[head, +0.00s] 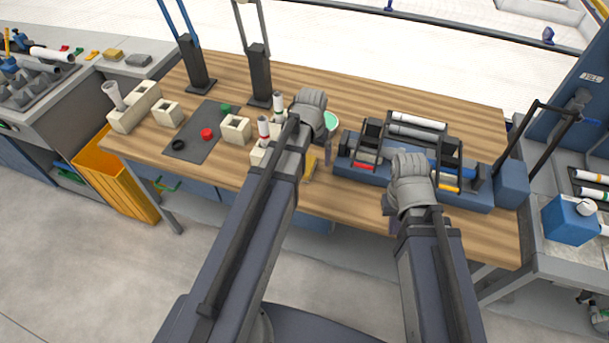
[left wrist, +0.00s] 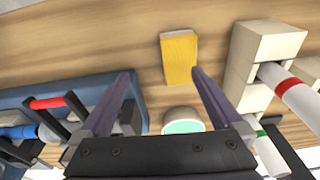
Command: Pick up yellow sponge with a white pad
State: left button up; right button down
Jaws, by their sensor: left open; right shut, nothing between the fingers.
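The yellow sponge (left wrist: 180,57) lies on the wooden table in the left wrist view, ahead of my left gripper and nearer its right finger. In the head view only a small yellow part of the sponge (head: 311,166) shows beside my left gripper (head: 322,160). My left gripper (left wrist: 160,74) is open and empty, with the sponge apart from its fingers. My right gripper (head: 393,213) is shut and empty at the table's front edge, partly hidden by its own wrist.
A blue rack (head: 352,172) with pipes stands to the right of my left gripper. Beige blocks (left wrist: 262,48) with pipes stand to the sponge's right in the left wrist view. A round container with a green top (left wrist: 184,126) is close to the right finger.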

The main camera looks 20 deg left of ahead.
pick_arm(q)
jog(key=a, duration=0.1)
jog(key=w+a, duration=0.1)
jog(key=a+f, duration=0.1)
jog(key=shift+w+a+n, duration=0.1)
jog(key=shift+w+n, duration=0.2)
jog(key=f+b, duration=0.8)
jog(key=shift+w+a, duration=0.15)
jog(key=shift+w, duration=0.25)
jog(key=shift+r, duration=0.15)
pick_arm(e)
notch_tip(320, 180, down, 9)
pick_arm(q)
jog(key=shift+c, duration=0.2)
pick_arm(e)
jog(key=shift+r, duration=0.1)
pick_arm(q)
jog(key=c, duration=1.2)
jog(key=shift+r, duration=0.15)
jog(key=shift+c, duration=0.2)
pick_arm(e)
jog(key=shift+r, duration=0.15)
